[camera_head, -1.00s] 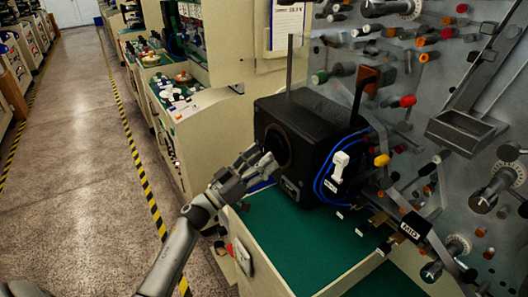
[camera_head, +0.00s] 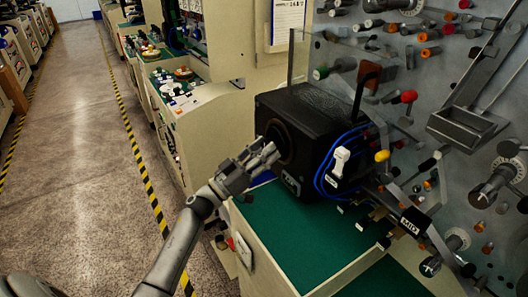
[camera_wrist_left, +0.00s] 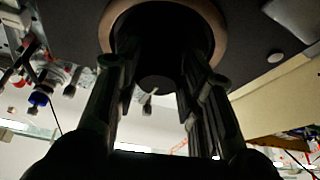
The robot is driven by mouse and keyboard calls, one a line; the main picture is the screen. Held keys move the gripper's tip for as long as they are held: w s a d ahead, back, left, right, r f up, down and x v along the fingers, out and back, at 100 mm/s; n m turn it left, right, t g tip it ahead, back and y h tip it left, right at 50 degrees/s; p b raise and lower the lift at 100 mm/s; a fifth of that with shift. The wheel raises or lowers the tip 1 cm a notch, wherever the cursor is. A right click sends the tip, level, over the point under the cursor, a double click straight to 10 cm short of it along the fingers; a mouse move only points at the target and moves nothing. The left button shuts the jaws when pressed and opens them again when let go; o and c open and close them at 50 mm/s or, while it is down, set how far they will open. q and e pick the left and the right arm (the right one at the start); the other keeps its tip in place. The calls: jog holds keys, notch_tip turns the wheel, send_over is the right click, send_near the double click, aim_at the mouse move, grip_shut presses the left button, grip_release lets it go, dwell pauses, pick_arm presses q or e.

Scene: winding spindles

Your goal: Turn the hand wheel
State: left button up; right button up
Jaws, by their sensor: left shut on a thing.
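The hand wheel (camera_head: 277,136) is a dark round part on the left face of a black box (camera_head: 312,112). My left gripper (camera_head: 268,154) reaches it from the lower left, and its fingertips are at the wheel. In the left wrist view the dark wheel (camera_wrist_left: 160,45), inside a brownish ring, sits between the two fingers (camera_wrist_left: 160,95). The fingers are shut on it, one on each side. The fingers partly hide the wheel in the head view. My right gripper is not in view.
The box stands on a green machine top (camera_head: 290,240). Blue cables and a white switch (camera_head: 341,160) are on its right side. A grey panel (camera_head: 440,90) with many coloured spindles stands at the right. The aisle floor (camera_head: 80,190) at the left is clear.

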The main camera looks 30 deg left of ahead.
pick_arm(q)
jog(key=m+g+h+b, duration=0.2)
jog(key=m+g+b, duration=0.1)
jog(key=m, duration=0.5)
jog(key=m+g+h+b, duration=0.1)
jog(key=m+g+b, duration=0.2)
jog(key=m, duration=0.4)
jog(key=a+m+g+h+b, duration=0.1)
jog(key=m+g+h+b, duration=0.1)
jog(key=m+b, duration=0.3)
jog(key=shift+w+a+r+m+g+h, duration=0.1)
jog(key=shift+w+r+m+g+h, duration=0.1)
jog(key=shift+m, duration=0.7)
jog(key=shift+w+r+m+g+h, duration=0.1)
jog(key=shift+w+r+m+g, duration=0.1)
jog(key=shift+m, duration=0.7)
jog(key=shift+r+m+g, duration=0.15)
jog(key=shift+m+g, duration=0.25)
jog(key=shift+m, duration=1)
jog(key=shift+y, duration=0.4)
jog(key=o, duration=1)
jog(key=shift+o, duration=0.2)
jog(key=shift+s+a, duration=0.1)
